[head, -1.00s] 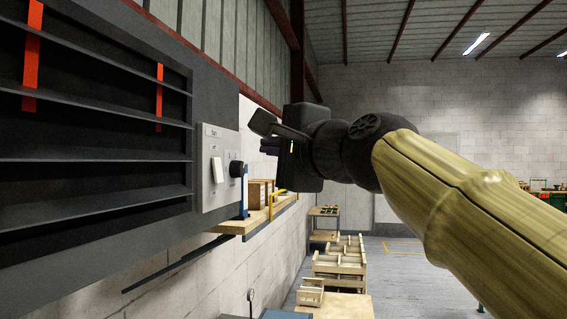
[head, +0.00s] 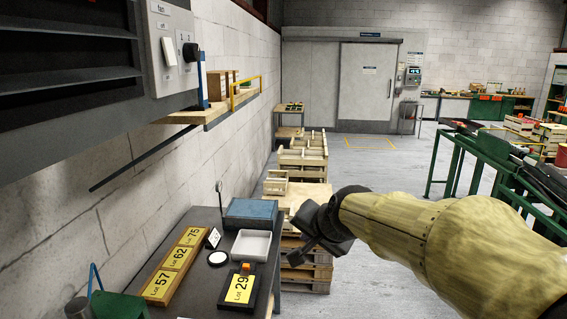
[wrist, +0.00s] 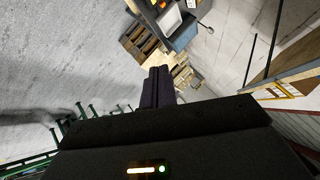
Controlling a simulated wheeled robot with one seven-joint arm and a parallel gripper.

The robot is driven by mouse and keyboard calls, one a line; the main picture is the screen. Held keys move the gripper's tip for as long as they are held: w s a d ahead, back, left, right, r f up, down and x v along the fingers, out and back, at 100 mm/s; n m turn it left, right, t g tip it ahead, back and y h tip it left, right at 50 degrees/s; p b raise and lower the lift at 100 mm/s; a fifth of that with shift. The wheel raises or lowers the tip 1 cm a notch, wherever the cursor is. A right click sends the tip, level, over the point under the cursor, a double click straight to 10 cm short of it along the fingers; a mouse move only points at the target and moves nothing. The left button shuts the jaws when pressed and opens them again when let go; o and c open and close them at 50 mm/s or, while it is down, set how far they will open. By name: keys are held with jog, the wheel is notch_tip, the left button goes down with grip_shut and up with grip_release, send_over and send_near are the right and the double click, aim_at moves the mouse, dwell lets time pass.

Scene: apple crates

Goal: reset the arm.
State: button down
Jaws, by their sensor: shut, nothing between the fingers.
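My arm in its pale yellow sleeve comes in from the lower right of the head view. My dark gripper (head: 322,226) is at its end, over the floor side of the workbench and in front of the wooden crates. In the wrist view the two dark fingers of my gripper (wrist: 158,86) lie together, shut, with nothing held. The fingertips are hard to make out in the head view.
A fan panel with a white switch (head: 167,52) and black knob (head: 190,53) is upper left. A wall shelf (head: 215,111) juts out below it. The workbench (head: 195,283) holds lot plates and a white tray (head: 251,246). Open floor (head: 385,180) lies beyond my arm.

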jog(key=s+d+f+n+g+h, duration=0.1)
jog(key=s+d+f+n+g, duration=0.2)
jog(key=s+d+f, duration=0.2)
jog(key=s+d+f+n+g+h, duration=0.2)
jog(key=s+d+f, duration=0.3)
jog(key=s+f, duration=0.7)
notch_tip(320, 180, down, 5)
jog(key=shift+r+n+g, duration=0.1)
jog(key=shift+n+g, duration=0.3)
jog(key=shift+g, duration=0.2)
